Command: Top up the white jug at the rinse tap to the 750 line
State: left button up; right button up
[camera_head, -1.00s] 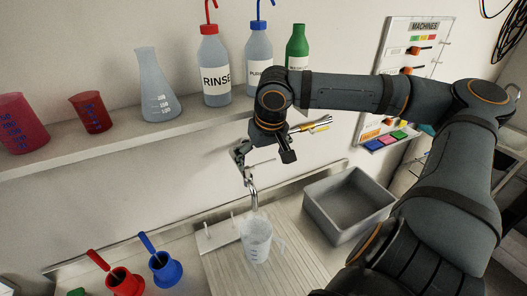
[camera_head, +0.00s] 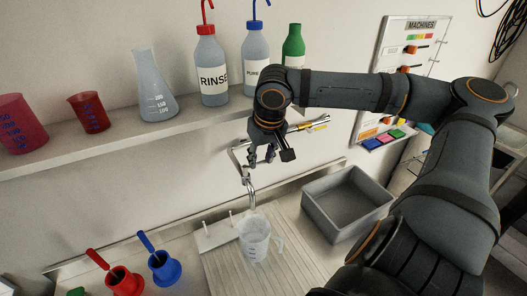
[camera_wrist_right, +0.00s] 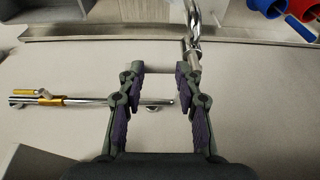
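The white jug (camera_head: 256,240) is a translucent measuring jug with a handle on its right. It stands upright on the ribbed drainboard under the rinse tap's curved metal spout (camera_head: 252,197). I cannot read its level or the 750 line. My right gripper (camera_head: 262,156) is above the spout, by the wall. In the wrist view the gripper (camera_wrist_right: 159,70) is open, with a gap between its fingers. A thin metal tap lever (camera_wrist_right: 150,103) crosses behind the fingers, and the spout (camera_wrist_right: 192,30) rises beside the right finger. Contact is unclear. My left gripper is out of view.
A grey basin (camera_head: 347,204) sits to the right of the drainboard (camera_head: 220,270). A shelf (camera_head: 90,147) above holds a flask, red beakers and RINSE bottle (camera_head: 213,75). Red (camera_head: 122,281) and blue (camera_head: 165,268) containers stand lower left. A MACHINES board (camera_head: 405,75) hangs at right.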

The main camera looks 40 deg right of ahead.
jog(key=shift+a+f, duration=0.3)
jog(key=shift+a, duration=0.15)
grip_shut()
jog(key=m+p, duration=0.1)
jog(key=p, duration=0.1)
jog(key=m+p, duration=0.1)
jog(key=p, duration=0.1)
jog(key=m+p, duration=0.1)
jog(key=shift+s+a+g+h+p, duration=0.25)
jog(key=shift+g+h+p, duration=0.05)
jog(key=shift+h+p, duration=0.1)
